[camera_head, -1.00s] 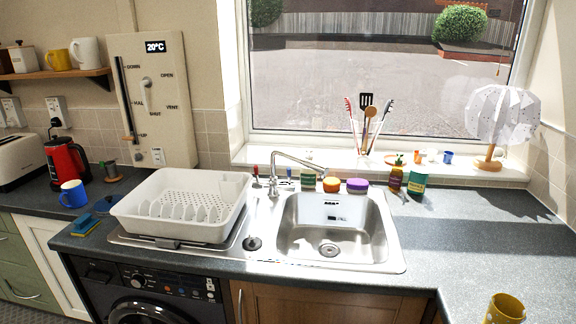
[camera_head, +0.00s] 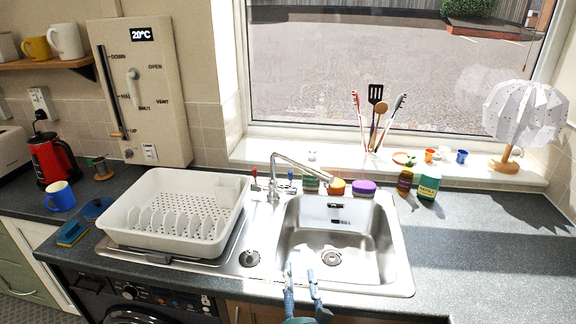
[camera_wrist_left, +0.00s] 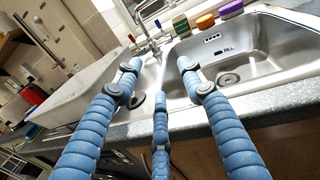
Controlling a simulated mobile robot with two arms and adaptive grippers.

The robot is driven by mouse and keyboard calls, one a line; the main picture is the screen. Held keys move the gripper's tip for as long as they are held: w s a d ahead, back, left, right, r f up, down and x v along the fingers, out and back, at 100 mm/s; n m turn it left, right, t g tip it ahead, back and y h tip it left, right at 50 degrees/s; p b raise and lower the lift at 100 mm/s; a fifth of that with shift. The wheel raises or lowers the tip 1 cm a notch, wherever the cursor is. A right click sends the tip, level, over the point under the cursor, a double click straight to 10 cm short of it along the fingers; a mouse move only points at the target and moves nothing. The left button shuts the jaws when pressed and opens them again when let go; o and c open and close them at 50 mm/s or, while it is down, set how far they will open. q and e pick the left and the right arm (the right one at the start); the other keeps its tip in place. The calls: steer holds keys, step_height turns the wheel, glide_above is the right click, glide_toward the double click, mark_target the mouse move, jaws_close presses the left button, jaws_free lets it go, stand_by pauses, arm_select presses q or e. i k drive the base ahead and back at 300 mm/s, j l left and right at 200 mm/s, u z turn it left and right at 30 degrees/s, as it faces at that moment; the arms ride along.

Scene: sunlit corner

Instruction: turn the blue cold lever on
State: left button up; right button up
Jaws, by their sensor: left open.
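The steel tap (camera_head: 274,184) stands behind the sink, with its spout reaching over the bowl. The blue cold lever (camera_head: 290,174) is on the tap's right side and looks upright. The red lever (camera_head: 254,174) is on its left. In the left wrist view the tap (camera_wrist_left: 148,42) shows beyond the fingers, and the blue lever (camera_wrist_left: 158,24) is small there. My left gripper (camera_head: 300,273) is open and empty at the sink's front edge, well short of the levers. Its blue fingers (camera_wrist_left: 160,66) are spread apart in the wrist view. My right gripper is not in view.
A white dish rack (camera_head: 125,230) stands left of the tap. The sink bowl (camera_head: 330,235) is empty. The right counter has free room.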

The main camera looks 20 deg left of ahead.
mark_target(290, 190)
steer(key=i+j, duration=0.3)
steer(key=i, duration=0.2)
steer(key=i+j, duration=0.3)
steer(key=i, duration=0.2)
